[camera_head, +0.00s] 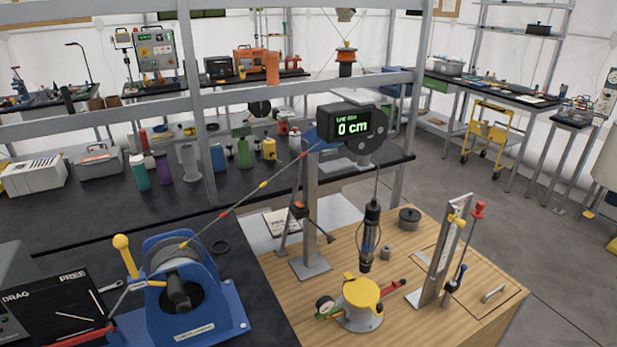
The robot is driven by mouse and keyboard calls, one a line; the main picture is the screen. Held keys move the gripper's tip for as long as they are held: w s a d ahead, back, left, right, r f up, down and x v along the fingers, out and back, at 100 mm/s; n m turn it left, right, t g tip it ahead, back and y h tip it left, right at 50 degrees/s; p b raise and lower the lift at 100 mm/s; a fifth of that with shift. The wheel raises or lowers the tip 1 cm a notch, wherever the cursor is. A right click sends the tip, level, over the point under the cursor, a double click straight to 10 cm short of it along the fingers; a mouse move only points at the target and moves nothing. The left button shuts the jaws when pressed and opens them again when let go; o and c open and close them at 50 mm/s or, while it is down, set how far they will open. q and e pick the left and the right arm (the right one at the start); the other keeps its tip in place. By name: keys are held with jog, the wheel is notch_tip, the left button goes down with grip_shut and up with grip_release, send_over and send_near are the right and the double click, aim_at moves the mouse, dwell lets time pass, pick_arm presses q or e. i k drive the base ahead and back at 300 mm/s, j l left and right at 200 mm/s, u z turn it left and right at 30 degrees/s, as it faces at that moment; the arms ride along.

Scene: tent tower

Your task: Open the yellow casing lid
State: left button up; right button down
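The yellow casing lid (361,291) lies flat over the top of a short pale casing (360,319) on the wooden deck, and it looks closed. A small yellow block rises at the lid's back edge. A round gauge (325,306) sits at the casing's left, and a red-handled part (393,287) sticks out at its right. A dark cylindrical tool (369,235) hangs on a cable above and just behind the lid, apart from it. Neither of my grippers shows in this view.
A blue winch (183,290) with a yellow-knobbed lever stands on the dark bench at left. A display reading 0 cm (352,128) tops a metal post. An upright metal bracket (441,255) with red-handled and blue-handled rods stands right of the casing. A lidded pot (409,218) sits behind.

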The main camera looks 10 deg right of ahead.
aim_at(360, 292)
jog(key=l+z, duration=0.1)
jog(key=z, duration=0.3)
jog(key=k+l+z, duration=0.1)
jog(key=z, duration=0.3)
jog(key=l+z, duration=0.15)
jog(key=z, duration=0.25)
jog(key=k+l+z, duration=0.1)
jog(key=z, duration=0.3)
